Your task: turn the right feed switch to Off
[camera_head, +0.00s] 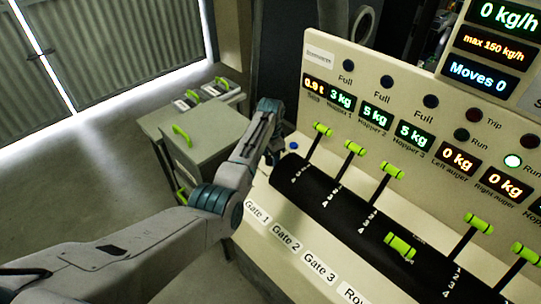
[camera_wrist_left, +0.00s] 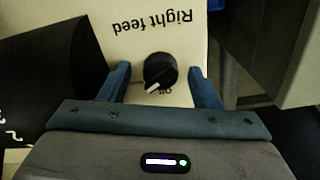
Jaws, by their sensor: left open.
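The right feed switch (camera_wrist_left: 160,70) is a round black knob with a white pointer mark, under an upside-down "Right feed" label (camera_wrist_left: 153,20) in the left wrist view. Its pointer slants to the lower left of that picture; small lettering beside the knob is too blurred to read surely. My left gripper (camera_wrist_left: 158,75) is open, with one blue finger on each side of the knob and a gap on both sides. In the head view my left gripper (camera_head: 277,150) is at the left end of the console, and the switch cannot be made out there. My right gripper is not in view.
The cream console (camera_head: 325,55) carries lit displays, lamps and several green-handled levers, such as one lever (camera_head: 321,129) near my gripper. A grey cabinet (camera_head: 205,150) with green handles stands left, behind my arm. Open floor lies farther left.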

